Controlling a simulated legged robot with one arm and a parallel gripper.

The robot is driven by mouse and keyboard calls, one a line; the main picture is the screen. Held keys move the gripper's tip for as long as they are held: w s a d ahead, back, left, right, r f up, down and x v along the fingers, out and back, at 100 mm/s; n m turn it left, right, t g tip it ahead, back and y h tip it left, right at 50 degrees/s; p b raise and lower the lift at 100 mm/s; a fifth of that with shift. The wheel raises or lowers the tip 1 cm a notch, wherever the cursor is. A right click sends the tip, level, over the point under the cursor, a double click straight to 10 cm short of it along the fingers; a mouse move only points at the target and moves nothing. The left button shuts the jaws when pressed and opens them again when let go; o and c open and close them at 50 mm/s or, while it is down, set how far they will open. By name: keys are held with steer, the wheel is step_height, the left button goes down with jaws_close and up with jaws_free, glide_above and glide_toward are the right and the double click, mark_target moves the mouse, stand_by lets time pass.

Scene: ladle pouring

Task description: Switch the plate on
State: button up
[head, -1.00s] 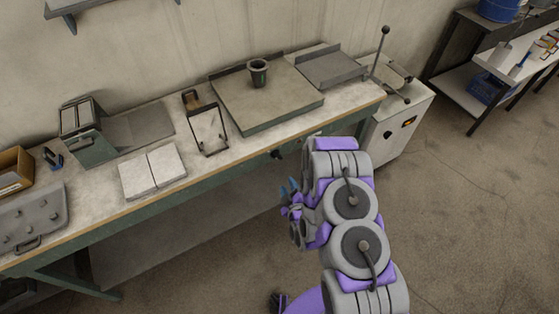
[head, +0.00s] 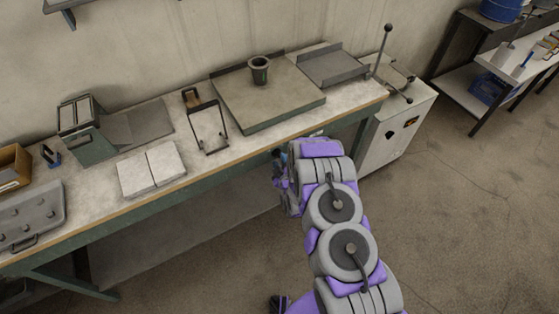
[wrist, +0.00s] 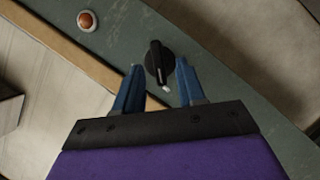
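The plate (head: 270,110) is a wide grey-green slab on the workbench, with a dark cup (head: 259,70) standing on it. A black rotary knob (wrist: 158,60) with a pale pointer mark sits on the bench's green front panel (wrist: 210,50). My gripper (wrist: 159,69) is open, its two blue fingers at either side of the knob's lower part. I cannot tell whether they touch it. In the head view my gripper (head: 279,158) is at the bench's front edge below the plate, and the knob is hidden there.
A round orange-red light or button (wrist: 87,21) sits on the panel left of the knob. The wooden bench edge (wrist: 70,58) runs close by. A wire-handled frame (head: 208,128) and white slabs (head: 152,170) lie left of the plate. A white cabinet (head: 395,125) stands to the right.

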steer(key=shift+x, duration=1)
steer(key=shift+c, duration=0.2)
jaws_close()
